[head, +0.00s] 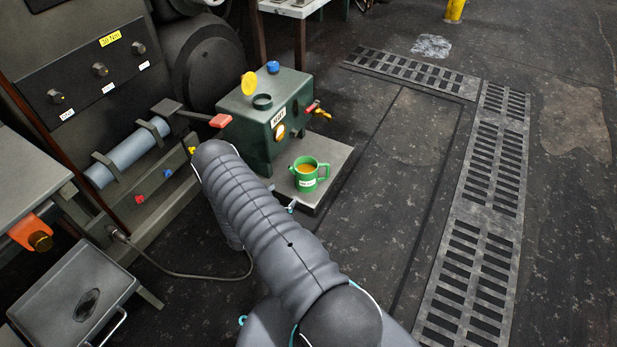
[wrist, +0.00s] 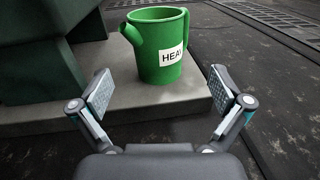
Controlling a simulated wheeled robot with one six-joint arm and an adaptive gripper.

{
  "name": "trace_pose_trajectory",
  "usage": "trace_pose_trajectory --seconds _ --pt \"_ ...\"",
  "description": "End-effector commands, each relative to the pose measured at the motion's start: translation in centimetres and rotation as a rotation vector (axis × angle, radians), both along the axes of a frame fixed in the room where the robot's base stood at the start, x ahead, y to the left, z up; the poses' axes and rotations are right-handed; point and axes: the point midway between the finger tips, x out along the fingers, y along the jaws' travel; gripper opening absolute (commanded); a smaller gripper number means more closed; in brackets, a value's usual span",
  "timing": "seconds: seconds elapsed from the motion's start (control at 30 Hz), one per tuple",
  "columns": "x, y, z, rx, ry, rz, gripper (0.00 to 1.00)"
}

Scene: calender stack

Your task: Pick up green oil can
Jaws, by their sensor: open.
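The green oil can (head: 307,174) stands upright on a low grey platform, with amber liquid showing in its open top in the head view. In the wrist view the green oil can (wrist: 161,52) stands ahead of my gripper, with a spout on its left and a white label reading "HEA", the rest cut off or unclear. My gripper (wrist: 159,92) is open and empty. Its two fingers are spread to either side in front of the can, apart from it. In the head view my arm hides most of my gripper.
A dark green tank (head: 264,118) with a yellow cap stands directly behind the can. The grey platform (head: 335,165) has a raised edge above the dark floor. A machine with a grey cylinder (head: 128,154) is at left. Floor grates (head: 478,240) and open floor lie at right.

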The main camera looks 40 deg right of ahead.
Motion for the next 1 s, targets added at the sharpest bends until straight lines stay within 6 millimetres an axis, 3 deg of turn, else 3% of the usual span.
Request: trace_pose_trajectory --seconds 0.17,0.6,1.0 --pt "0.0 -0.6 -1.2 -0.008 0.013 0.021 1.0" --pt "1.9 -7.3 -1.2 -0.007 0.013 0.02 1.0" --pt "2.8 -9.9 -1.3 -0.007 0.013 0.02 1.0"
